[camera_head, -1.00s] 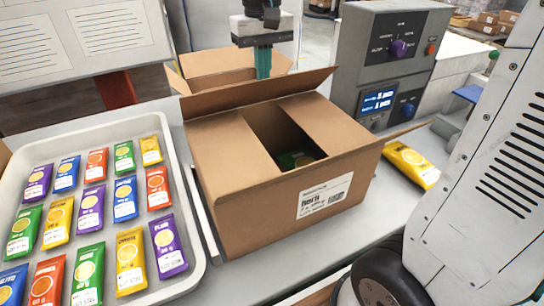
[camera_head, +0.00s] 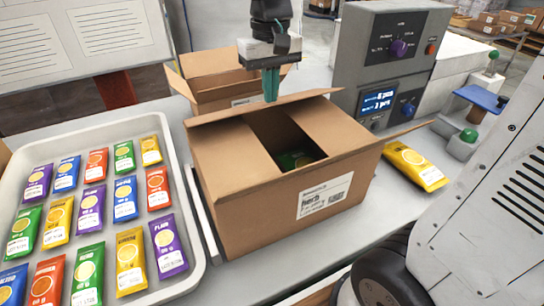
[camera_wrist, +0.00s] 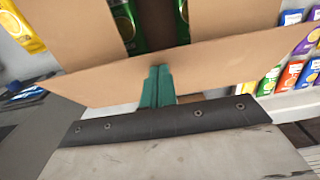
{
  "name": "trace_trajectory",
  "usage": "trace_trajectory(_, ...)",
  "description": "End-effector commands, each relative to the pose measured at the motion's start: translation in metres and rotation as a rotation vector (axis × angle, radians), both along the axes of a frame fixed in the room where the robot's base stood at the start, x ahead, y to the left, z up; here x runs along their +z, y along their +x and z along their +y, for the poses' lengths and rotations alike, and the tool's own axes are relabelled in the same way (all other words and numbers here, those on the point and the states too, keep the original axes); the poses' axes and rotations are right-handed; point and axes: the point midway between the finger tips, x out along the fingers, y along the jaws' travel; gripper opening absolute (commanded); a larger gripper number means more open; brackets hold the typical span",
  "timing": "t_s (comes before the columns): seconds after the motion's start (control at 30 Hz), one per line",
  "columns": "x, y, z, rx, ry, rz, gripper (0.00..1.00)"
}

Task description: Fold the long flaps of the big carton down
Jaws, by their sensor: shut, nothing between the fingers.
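The big carton (camera_head: 290,205) stands on the bench. Its left flap (camera_head: 230,150) and right flap (camera_head: 340,125) lie inward, with an open gap between them showing green packets (camera_head: 293,158). The long back flap (camera_head: 262,104) is raised and leans inward; it spans the wrist view (camera_wrist: 110,82). A thin brown strip (camera_head: 408,131) sticks out at the carton's right; I cannot tell whether it is the other long flap. My gripper (camera_head: 270,98) is shut and empty, fingers down at the flap's outer side, seemingly touching it in the wrist view (camera_wrist: 157,72).
A tray (camera_head: 192,200) of colourful packets stands left. Another open carton (camera_head: 215,78) is behind. A control box (camera_head: 388,60) stands behind right, with a yellow packet (camera_head: 413,165) in front of it.

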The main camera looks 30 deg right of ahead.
Motion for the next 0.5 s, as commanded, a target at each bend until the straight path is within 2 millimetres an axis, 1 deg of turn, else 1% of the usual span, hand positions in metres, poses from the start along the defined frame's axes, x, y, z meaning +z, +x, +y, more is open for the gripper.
trace_trajectory(0.27,-0.001,-0.001,0.0,0.0,0.0,0.0,0.0)
trace_trajectory(0.37,-0.007,-0.003,0.0,0.0,0.0,0.001,0.0)
trace_trajectory(0.5,-0.019,-0.01,0.0,0.0,0.0,0.001,0.0)
